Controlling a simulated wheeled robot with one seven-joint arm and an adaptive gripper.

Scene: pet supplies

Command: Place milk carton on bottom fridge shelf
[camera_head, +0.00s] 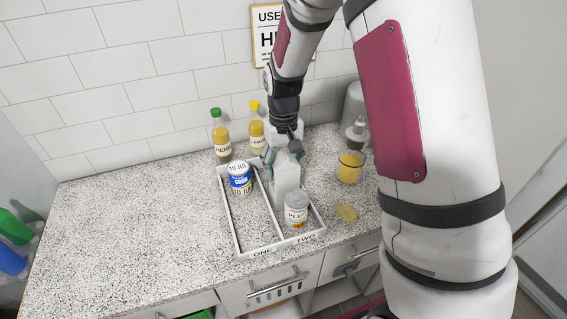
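A plain white carton (286,178), which looks like the milk carton, stands upright in the right compartment of a white divided tray (240,243) on the counter. My gripper (283,154) points down over it, with one finger on each side of its top. Whether the fingers press on the carton or stand slightly apart from it I cannot tell. The carton's lower front is partly hidden by a can labelled PLUM (297,212). I cannot make out a fridge shelf in this view.
A blue and white can (240,177) is in the tray's left compartment. A green-capped bottle (221,138) and a yellow-capped bottle (257,130) stand behind. The counter's left side (130,225) is clear.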

